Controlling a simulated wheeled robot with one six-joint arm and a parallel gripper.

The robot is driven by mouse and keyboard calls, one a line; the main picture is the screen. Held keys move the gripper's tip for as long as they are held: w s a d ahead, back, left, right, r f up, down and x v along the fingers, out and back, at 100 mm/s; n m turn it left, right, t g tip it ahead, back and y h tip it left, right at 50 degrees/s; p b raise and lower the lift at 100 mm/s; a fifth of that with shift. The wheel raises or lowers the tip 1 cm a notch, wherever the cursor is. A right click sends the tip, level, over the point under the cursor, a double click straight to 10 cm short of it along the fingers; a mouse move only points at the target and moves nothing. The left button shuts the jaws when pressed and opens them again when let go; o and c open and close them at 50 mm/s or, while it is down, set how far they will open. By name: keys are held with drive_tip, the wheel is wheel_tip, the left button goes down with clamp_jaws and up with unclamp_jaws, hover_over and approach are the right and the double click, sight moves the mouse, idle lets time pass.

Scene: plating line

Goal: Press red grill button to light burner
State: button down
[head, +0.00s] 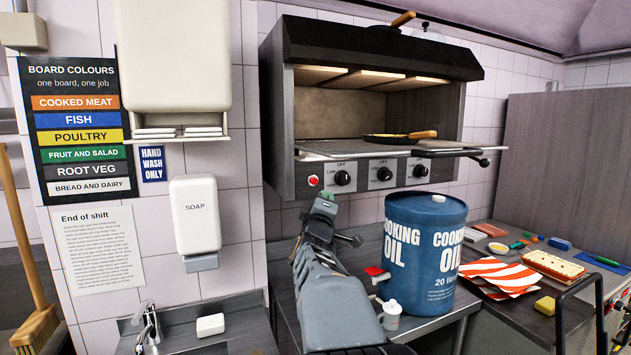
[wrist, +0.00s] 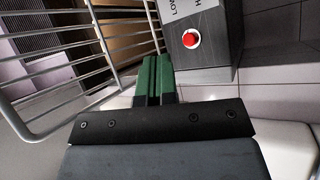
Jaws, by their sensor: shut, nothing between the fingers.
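The red grill button (head: 313,181) sits at the left end of the grill's front panel, left of the black knobs. It also shows in the wrist view as a red button in a pale ring (wrist: 191,39), right of and beyond the fingertips. My gripper (head: 327,197) is just below and right of the button in the head view. Its green fingers (wrist: 157,62) are shut together with nothing between them. A gap shows between fingers and button in the wrist view. The grill (head: 376,65) has a rack with a pan (head: 386,138) on it.
The grill's wire rack (wrist: 68,86) runs close along the left of my fingers in the wrist view. A blue cooking oil drum (head: 425,255) stands on the counter right of my arm. A soap dispenser (head: 195,215) hangs on the wall to the left.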

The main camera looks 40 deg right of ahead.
sight(314, 181)
drive_tip(key=shift+s+d+r+m+g+h, duration=0.3)
drive_tip(key=shift+s+d+r+g+h, duration=0.35)
drive_tip(key=shift+s+d+g+h, duration=0.3)
drive_tip(key=shift+w, duration=0.2)
drive_tip(key=shift+w+d+p, duration=0.55)
drive_tip(key=shift+w+p, duration=0.25)
drive_tip(key=shift+w, duration=0.55)
drive_tip(key=shift+w+d+p, duration=0.55)
drive_tip(key=shift+w+p, duration=0.2)
drive_tip(key=shift+w, duration=0.55)
drive_tip(key=shift+w+d+p, duration=0.55)
drive_tip(key=shift+w+p, duration=0.25)
drive_tip(key=shift+w, duration=0.55)
drive_tip(key=shift+w, duration=0.15)
drive_tip(key=shift+w+d, duration=0.2)
drive_tip(key=shift+w, duration=0.05)
